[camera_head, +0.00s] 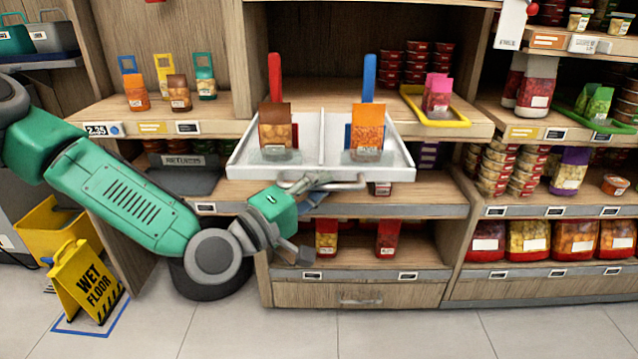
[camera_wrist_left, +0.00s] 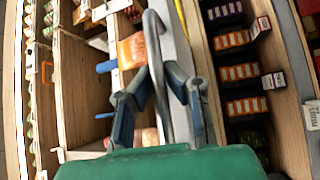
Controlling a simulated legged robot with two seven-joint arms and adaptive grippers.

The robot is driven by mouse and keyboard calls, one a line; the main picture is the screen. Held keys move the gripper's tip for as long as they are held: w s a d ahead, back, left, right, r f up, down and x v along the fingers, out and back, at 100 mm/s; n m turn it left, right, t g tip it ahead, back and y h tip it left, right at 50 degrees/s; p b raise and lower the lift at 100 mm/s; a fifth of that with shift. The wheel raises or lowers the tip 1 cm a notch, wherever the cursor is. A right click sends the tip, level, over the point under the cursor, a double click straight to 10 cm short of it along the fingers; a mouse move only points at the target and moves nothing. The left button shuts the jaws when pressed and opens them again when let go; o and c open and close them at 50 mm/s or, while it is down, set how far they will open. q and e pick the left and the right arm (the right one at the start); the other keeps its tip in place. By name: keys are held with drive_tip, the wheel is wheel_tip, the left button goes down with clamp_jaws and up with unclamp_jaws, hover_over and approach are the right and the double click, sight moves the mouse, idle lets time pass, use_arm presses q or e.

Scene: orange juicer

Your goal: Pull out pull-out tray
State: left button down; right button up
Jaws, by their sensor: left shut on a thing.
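The white pull-out tray (camera_head: 307,158) has two compartments and sits at the middle shelf, its front standing out over the shelf below. A bag of food stands in the left compartment (camera_head: 277,133) and another in the right (camera_head: 367,134). A red upright (camera_head: 275,76) and a blue upright (camera_head: 369,76) rise behind the bags. A grey bar handle (camera_head: 345,183) runs along the tray's front. My left gripper (camera_head: 305,184) is shut on the handle near its left part. In the left wrist view the handle (camera_wrist_left: 153,50) passes between the fingers (camera_wrist_left: 160,85).
A yellow tray (camera_head: 445,118) with a pink-topped bag is right of the pull-out tray. Orange, brown and teal packs (camera_head: 180,95) stand on the left shelf. A wet floor sign (camera_head: 82,281) stands at lower left. The tiled floor in front is clear.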

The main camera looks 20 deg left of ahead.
use_arm(q)
drive_tip(key=shift+s+d+f+g, duration=0.2)
drive_tip(key=shift+f+g, duration=0.1)
drive_tip(key=shift+f, duration=0.2)
drive_tip(key=c, duration=1.6)
unclamp_jaws()
drive_tip(key=shift+w+d, duration=0.1)
drive_tip(key=shift+r, duration=0.25)
drive_tip(key=v, duration=0.7)
drive_tip(key=shift+f, duration=0.25)
